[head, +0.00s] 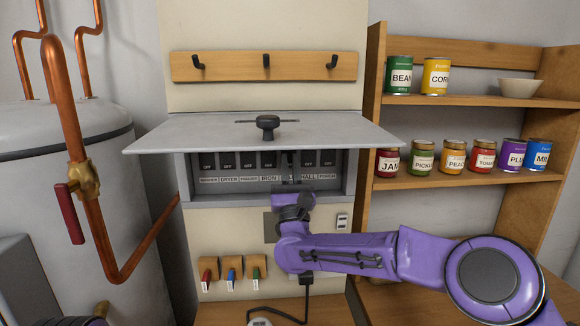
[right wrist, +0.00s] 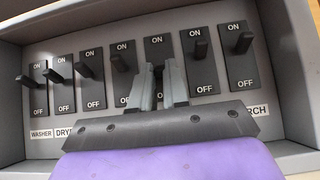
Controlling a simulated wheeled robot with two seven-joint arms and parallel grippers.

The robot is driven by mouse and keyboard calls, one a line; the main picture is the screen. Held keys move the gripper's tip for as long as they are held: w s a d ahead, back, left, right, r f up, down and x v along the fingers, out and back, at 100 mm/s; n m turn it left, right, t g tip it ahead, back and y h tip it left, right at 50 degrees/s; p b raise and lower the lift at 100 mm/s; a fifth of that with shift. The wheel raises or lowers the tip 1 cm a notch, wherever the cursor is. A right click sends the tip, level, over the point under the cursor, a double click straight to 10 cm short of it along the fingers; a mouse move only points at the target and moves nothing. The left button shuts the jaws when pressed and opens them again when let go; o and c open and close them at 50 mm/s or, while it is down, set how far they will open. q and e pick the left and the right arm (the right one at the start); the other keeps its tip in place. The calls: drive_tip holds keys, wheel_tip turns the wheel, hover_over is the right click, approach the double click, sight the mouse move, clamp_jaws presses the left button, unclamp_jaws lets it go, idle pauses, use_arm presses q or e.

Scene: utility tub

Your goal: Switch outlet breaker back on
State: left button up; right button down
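The breaker panel (head: 262,198) is a grey box with its lid raised, holding a row of black switches marked ON above and OFF below. Readable labels include WASHER, DRYER, IRON and HALL. My right gripper (right wrist: 159,70) is at the fifth switch (right wrist: 155,43) from the left and covers its label and most of its lever. Its fingers are a small gap apart, with something dark between them; I cannot tell whether they grip the lever. The sixth lever (right wrist: 198,42) and seventh lever (right wrist: 242,42) stick out beside it, near ON. My left gripper is not in view.
The raised lid (head: 190,133) juts out above the switches. Hooks (head: 266,61) hang higher up. A water heater (head: 75,200) with copper pipes (head: 115,245) stands left. A shelf (head: 480,101) with cans and jars stands right. Small tagged items (head: 231,275) hang below.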

drive_tip(key=r+g+p, duration=0.1)
drive_tip(key=g+p, duration=0.1)
drive_tip(key=r+g+p, duration=0.1)
drive_tip(key=g+p, duration=0.1)
drive_tip(key=p, duration=0.1)
drive_tip(key=shift+s+d+r, duration=0.1)
drive_tip(key=shift+s+r, duration=0.25)
drive_tip(key=shift+s, duration=0.05)
drive_tip(key=shift+g+p, duration=0.7)
drive_tip(key=shift+g, duration=0.1)
drive_tip(key=shift+f, duration=0.15)
drive_tip(key=c, duration=1.1)
unclamp_jaws()
drive_tip(key=shift+s+f+b, duration=0.3)
drive_tip(key=shift+s+b, duration=0.05)
drive_tip(key=shift+b, duration=0.15)
drive_tip(key=b+v, duration=0.5)
drive_tip(key=v, duration=0.4)
drive_tip(key=shift+s, duration=0.45)
